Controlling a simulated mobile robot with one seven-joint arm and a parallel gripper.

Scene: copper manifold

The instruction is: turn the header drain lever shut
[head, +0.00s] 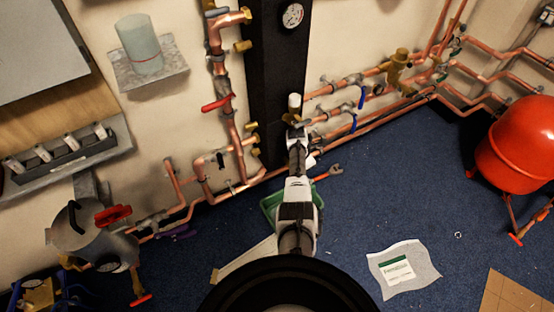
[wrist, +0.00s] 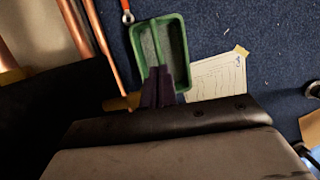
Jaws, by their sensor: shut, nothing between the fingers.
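My gripper (wrist: 158,72) shows in the wrist view with its two dark fingers together and nothing between them. A brass fitting (wrist: 118,102) is just left of the fingers, partly hidden by the gripper body; I cannot tell whether they touch. I cannot make out a lever on it. In the head view my own arm covers the lower right side of the black header column (head: 268,85), and the fingertips cannot be made out. No lever in view can be surely told as the header drain lever.
Copper pipes with a red lever (head: 217,103) and blue levers (head: 361,96) line the wall. A green tray (wrist: 180,45) lies on the floor beyond the fingers, near a wrench (head: 331,171) and paper (wrist: 217,78). A red tank (head: 518,145) stands right. Blue carpet is mostly clear.

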